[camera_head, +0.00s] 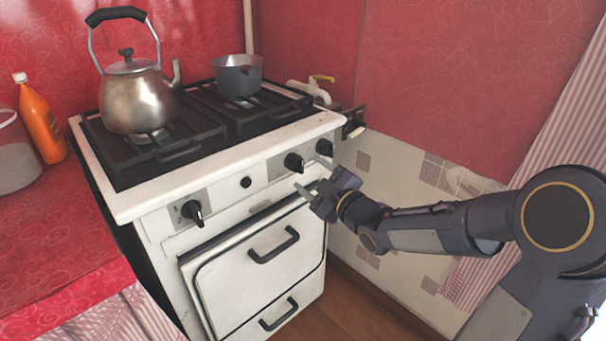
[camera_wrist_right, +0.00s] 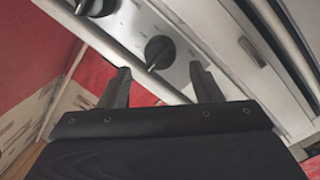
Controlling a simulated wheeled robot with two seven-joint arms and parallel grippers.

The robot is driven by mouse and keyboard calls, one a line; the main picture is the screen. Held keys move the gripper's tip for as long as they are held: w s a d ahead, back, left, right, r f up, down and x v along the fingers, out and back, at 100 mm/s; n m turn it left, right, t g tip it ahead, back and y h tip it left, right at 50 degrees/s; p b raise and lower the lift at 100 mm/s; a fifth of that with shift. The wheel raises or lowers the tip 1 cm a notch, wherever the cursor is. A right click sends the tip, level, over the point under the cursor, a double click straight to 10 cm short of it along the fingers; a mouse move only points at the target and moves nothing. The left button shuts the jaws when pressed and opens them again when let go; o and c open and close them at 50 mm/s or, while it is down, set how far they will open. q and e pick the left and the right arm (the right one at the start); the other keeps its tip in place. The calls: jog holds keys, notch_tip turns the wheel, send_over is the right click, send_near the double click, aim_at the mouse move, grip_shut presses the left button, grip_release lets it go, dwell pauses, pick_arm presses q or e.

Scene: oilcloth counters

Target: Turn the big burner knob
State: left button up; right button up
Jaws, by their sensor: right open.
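The white stove's front panel (camera_head: 225,190) carries several black knobs. One knob (camera_head: 293,162) on the right half of the panel is nearest my right gripper (camera_head: 314,175), with another knob (camera_head: 325,147) further right. A knob (camera_head: 192,210) is at the left, and a smaller black one (camera_head: 246,182) is near the middle. I cannot tell which is the big burner's knob. My right gripper is open and empty, close to the panel. In the right wrist view, a knob (camera_wrist_right: 158,50) shows ahead between the two fingertips (camera_wrist_right: 160,72), not gripped. My left gripper is out of view.
A metal kettle (camera_head: 140,100) and a grey pot (camera_head: 238,76) stand on the black grates. The oven door handle (camera_head: 274,245) sticks out below the panel. A tiled wall (camera_head: 400,190) is close on the right. An orange bottle (camera_head: 41,118) stands on the red counter at left.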

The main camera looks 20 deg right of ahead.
aim_at(301, 168)
jog(key=shift+x, duration=1.95)
jog(key=c, duration=1)
